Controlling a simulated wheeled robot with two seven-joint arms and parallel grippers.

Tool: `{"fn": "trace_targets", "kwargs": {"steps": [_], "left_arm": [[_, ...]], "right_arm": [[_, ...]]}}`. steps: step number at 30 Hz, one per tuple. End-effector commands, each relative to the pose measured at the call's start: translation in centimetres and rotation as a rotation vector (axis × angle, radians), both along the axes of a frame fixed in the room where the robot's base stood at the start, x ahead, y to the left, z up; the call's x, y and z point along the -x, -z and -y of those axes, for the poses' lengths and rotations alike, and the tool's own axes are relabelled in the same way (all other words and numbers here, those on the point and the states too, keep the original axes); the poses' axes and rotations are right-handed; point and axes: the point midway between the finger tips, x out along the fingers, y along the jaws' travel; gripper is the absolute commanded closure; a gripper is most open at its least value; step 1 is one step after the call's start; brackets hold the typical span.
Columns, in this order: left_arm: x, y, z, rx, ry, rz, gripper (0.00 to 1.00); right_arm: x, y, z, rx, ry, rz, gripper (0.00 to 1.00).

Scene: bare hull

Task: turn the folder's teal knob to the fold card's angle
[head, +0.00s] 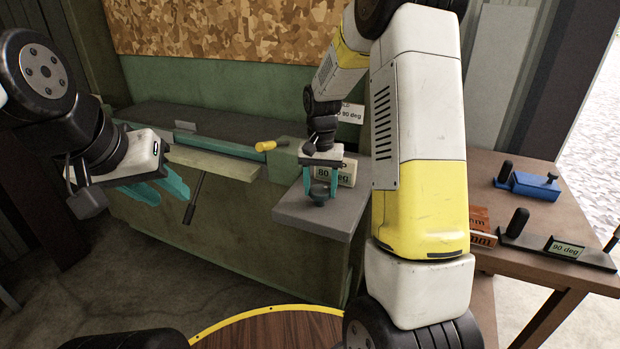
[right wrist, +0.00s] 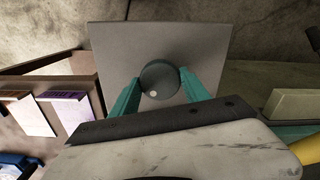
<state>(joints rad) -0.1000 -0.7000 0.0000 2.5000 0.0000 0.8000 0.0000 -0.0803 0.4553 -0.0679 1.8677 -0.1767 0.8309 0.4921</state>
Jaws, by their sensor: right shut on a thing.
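The folder (head: 200,225) is a long green machine along the wall, with a grey shelf (head: 290,212) at its right end. A small dark round knob (head: 319,192) stands on this shelf; its teal colour is hard to make out. In the right wrist view the knob (right wrist: 160,76) shows a pale dot at its lower left. My right gripper (head: 321,184) points down, its teal fingers shut on the knob from both sides. A readout (head: 328,172) behind it reads "80 deg". The fold card (head: 351,113), partly hidden by my arm, ends in "90 deg".
A yellow-ended handle (head: 266,146) and a dark lever (head: 194,198) are on the folder. A brown table (head: 545,205) at the right carries a blue tool (head: 530,185) and a black tool (head: 525,240) labelled "90 deg". My right arm hides the room between.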

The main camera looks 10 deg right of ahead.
Motion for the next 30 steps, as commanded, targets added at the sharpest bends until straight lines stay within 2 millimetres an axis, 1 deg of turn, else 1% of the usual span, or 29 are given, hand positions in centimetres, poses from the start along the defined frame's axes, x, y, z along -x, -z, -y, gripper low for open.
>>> {"fn": "trace_targets", "kwargs": {"steps": [6,15,22,30], "left_arm": [[0.0,0.0,0.0,0.0,0.0,0.0,0.64],[0.0,0.0,0.0,0.0,0.0,0.0,0.64],[0.0,0.0,0.0,0.0,0.0,0.0,0.64],[0.0,0.0,0.0,0.0,0.0,0.0,0.64]], "right_arm": [[-0.07,-0.09,0.05,0.0,-0.196,0.002,0.87],[-0.08,-0.1,0.03,0.0,-0.411,0.003,0.87],[-0.1,-0.11,0.04,0.001,-0.505,0.003,0.87],[-0.12,-0.13,0.0,0.0,-0.544,0.004,0.87]]}}
